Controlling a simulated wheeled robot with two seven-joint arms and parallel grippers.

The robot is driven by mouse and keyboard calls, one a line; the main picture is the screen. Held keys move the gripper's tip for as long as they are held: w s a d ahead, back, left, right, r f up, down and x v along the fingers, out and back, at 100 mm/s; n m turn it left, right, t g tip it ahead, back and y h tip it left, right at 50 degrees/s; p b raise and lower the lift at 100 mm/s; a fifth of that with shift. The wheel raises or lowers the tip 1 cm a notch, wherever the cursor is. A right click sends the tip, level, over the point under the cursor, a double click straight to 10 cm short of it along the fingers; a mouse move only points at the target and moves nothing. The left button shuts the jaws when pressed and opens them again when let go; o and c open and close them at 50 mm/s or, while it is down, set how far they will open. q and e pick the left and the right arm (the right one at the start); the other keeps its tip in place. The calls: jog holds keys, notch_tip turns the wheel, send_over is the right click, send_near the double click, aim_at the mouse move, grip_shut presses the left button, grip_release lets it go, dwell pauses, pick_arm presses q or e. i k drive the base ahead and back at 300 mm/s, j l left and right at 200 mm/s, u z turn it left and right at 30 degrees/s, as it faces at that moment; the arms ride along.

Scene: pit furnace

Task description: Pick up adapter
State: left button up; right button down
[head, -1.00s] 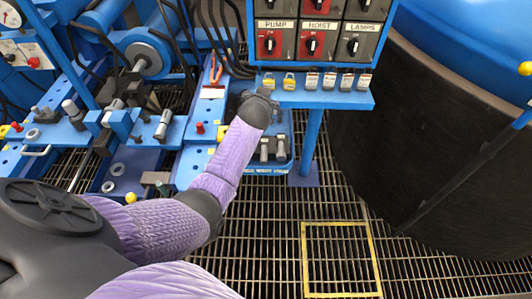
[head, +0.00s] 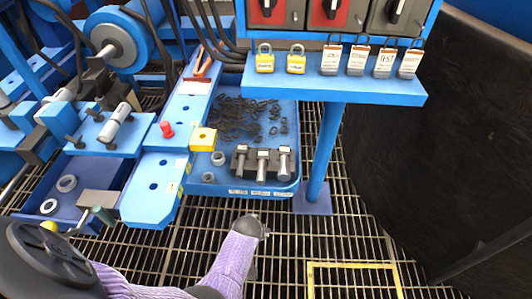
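Several metal cylindrical pieces (head: 263,163) stand in a dark holder near the front edge of a blue tray (head: 240,190). They may be adapters, but I cannot tell which one is the adapter. My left gripper (head: 262,232) is at the bottom middle of the head view, at the end of my purple arm. It is over the floor grating, in front of the tray and apart from it. It is mostly hidden by the wrist, so its fingers cannot be made out. My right gripper is out of view.
A blue shelf (head: 330,92) with yellow and white padlocks stands above and right of the tray on a blue post (head: 325,150). Dark chain-like links (head: 237,118) lie in the tray. Blue machinery fills the left; a large dark drum (head: 440,140) bounds the right.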

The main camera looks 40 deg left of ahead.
aim_at(264, 154)
jog(key=i+j, duration=0.9)
jog(key=i, duration=0.05)
